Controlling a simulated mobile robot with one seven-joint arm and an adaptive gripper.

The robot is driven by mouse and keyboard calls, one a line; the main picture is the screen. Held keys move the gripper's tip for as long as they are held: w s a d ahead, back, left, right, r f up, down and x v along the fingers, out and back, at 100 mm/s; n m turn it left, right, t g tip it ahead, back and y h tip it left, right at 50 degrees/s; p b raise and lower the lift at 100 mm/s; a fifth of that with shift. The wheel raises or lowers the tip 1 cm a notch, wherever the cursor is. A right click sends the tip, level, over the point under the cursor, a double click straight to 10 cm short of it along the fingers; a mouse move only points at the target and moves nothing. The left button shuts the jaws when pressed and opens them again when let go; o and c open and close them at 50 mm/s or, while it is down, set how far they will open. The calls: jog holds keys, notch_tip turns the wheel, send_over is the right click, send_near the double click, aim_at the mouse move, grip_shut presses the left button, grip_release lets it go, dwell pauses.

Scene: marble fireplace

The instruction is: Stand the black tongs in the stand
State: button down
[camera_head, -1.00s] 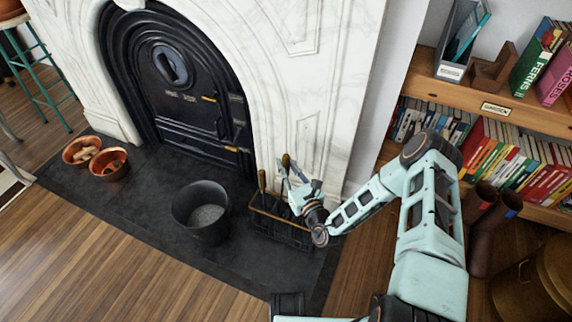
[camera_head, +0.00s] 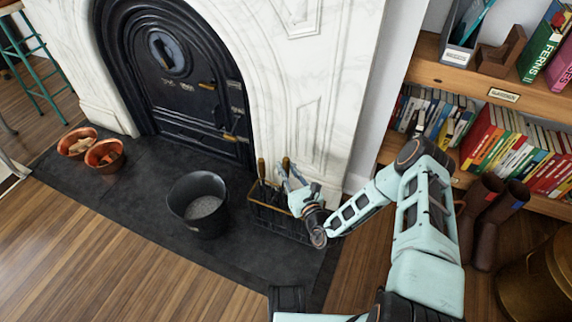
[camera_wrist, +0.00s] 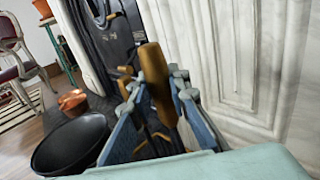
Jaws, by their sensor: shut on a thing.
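The stand (camera_head: 283,226) is a black basket-like rack with a brass-coloured rail, on the dark hearth beside the marble surround. My gripper (camera_head: 288,180) is above its right part, shut on the black tongs. The tongs' brown handle (camera_head: 286,163) sticks up between my fingers, roughly upright. In the wrist view the handle (camera_wrist: 155,80) stands between the blue fingers (camera_wrist: 153,112). The tongs' lower part is hidden by my gripper and the stand, so I cannot tell how deep it sits. Another tool with a brown handle (camera_head: 261,168) stands in the left of the stand.
A black bucket (camera_head: 180,208) stands just left of the stand. Two copper bowls (camera_head: 78,142) are farther left on the hearth. The marble surround (camera_head: 310,110) is close behind my gripper. A bookshelf (camera_head: 455,80) and brown boots (camera_head: 490,215) are at the right.

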aim_at(286, 159)
jog(key=shift+f, duration=1.85)
jog(key=c, duration=1.8)
grip_release()
jog(key=shift+o, duration=0.2)
jog(key=shift+f, duration=0.15)
notch_tip(286, 159, up, 10)
jog(key=shift+r, duration=0.1)
